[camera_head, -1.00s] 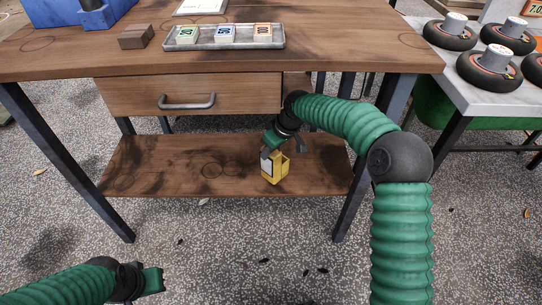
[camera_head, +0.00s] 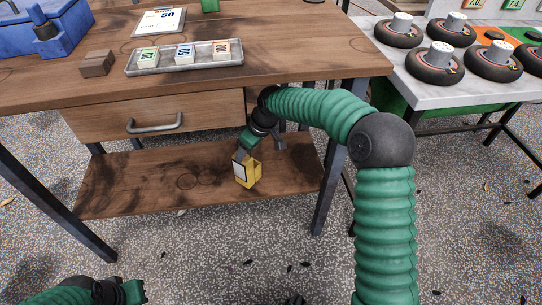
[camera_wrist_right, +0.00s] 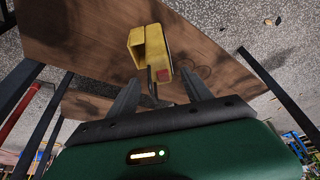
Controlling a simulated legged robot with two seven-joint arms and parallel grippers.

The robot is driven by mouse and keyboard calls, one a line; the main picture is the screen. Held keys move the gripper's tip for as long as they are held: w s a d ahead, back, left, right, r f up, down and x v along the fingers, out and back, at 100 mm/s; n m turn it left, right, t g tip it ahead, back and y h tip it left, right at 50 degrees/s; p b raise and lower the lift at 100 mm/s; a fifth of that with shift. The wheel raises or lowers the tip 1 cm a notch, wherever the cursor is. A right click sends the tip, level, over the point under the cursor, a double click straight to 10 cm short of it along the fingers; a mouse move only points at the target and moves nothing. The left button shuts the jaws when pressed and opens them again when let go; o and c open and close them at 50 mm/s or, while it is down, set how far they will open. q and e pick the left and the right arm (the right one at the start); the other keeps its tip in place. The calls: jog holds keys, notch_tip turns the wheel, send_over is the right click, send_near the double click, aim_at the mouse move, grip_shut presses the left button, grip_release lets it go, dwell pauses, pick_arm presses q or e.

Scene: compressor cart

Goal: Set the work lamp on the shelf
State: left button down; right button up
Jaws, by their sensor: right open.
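The yellow work lamp (camera_head: 252,172) stands on the lower wooden shelf (camera_head: 140,180) of the workbench, near the shelf's right part. In the right wrist view the lamp (camera_wrist_right: 152,48) is just beyond my fingertips, with the shelf (camera_wrist_right: 85,40) behind it. My right gripper (camera_head: 262,148) is at the lamp's top; its two fingers (camera_wrist_right: 160,92) are spread apart, with the lamp's near end close to the gap between them. I cannot tell if a finger touches it. My left gripper (camera_head: 140,291) is low at the front left, away from the bench; its finger opening is not clear.
The bench top (camera_head: 290,50) and a drawer (camera_head: 160,112) lie above the shelf. A metal tray (camera_head: 184,58) with labelled blocks and a blue bin (camera_head: 45,30) are on top. A side table with several wheels (camera_head: 435,65) stands right. The shelf's left part is clear.

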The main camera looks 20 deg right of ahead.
jog(key=s+d+p, duration=0.5)
jog(key=s, duration=0.4)
jog(key=s+a+r+m+g+h, duration=0.1)
jog(key=s+a+m, duration=0.2)
jog(key=s, duration=0.7)
jog(key=s+a+m+h, duration=0.1)
jog(key=s+a+m, duration=0.2)
jog(key=s, duration=0.7)
notch_tip(320, 180, up, 41)
jog(key=p, duration=4)
jog(key=shift+f, duration=0.2)
jog(key=shift+w, duration=0.1)
